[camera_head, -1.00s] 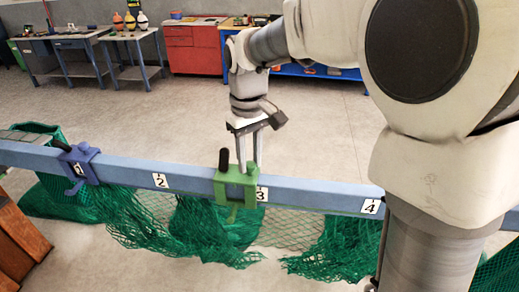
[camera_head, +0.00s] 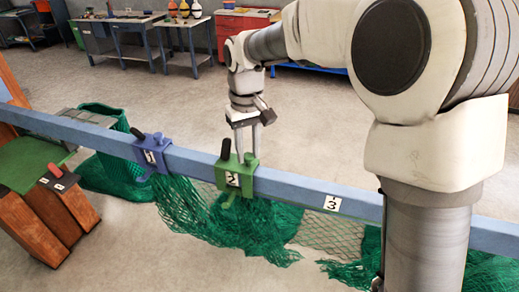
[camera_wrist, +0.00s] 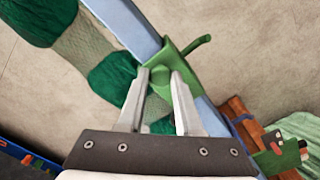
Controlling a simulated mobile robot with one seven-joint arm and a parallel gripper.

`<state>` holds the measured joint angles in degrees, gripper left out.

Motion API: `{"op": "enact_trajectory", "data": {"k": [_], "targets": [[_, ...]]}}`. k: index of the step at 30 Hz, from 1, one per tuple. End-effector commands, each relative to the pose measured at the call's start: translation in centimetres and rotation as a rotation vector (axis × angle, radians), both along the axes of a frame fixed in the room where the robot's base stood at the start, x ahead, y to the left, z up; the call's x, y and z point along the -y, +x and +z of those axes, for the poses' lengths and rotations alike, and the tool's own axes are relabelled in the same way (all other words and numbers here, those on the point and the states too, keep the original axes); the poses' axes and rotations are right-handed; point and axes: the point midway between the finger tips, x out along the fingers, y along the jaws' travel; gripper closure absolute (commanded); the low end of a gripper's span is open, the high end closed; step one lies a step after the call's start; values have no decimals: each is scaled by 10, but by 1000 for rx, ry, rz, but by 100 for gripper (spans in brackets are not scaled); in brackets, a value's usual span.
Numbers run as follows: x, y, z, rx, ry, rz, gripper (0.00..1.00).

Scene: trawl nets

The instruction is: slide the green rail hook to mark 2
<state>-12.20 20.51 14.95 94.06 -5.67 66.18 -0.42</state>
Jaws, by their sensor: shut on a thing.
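The green rail hook (camera_head: 226,191) sits around the blue rail (camera_head: 290,187), its dark handle standing up at its left. The white mark 2 (camera_head: 232,180) shows in the opening of the hook's front. Mark 3 (camera_head: 331,203) is on the bare rail to the right. My gripper (camera_head: 246,156) points down from behind the rail and is shut on the hook's upper part. In the wrist view, the two fingers (camera_wrist: 160,76) close on the green hook (camera_wrist: 187,55) from both sides. Green netting (camera_head: 245,225) hangs below the hook.
A blue-purple hook (camera_head: 153,143) sits at mark 1, left along the rail. A wooden stand (camera_head: 50,215) with a green top and dark and red handles is at far left. Workbenches (camera_head: 130,27) stand at the back. Open floor lies behind the rail.

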Motion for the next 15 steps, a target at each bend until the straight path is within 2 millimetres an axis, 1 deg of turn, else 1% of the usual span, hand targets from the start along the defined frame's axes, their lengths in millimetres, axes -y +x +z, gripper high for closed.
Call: {"op": "enact_trajectory", "data": {"k": [1, 5, 15], "targets": [[-4, 2, 2, 3, 2, 1, 100], [-9, 3, 1, 2, 2, 0, 100], [-12, 3, 1, 6, 6, 2, 100]]}}
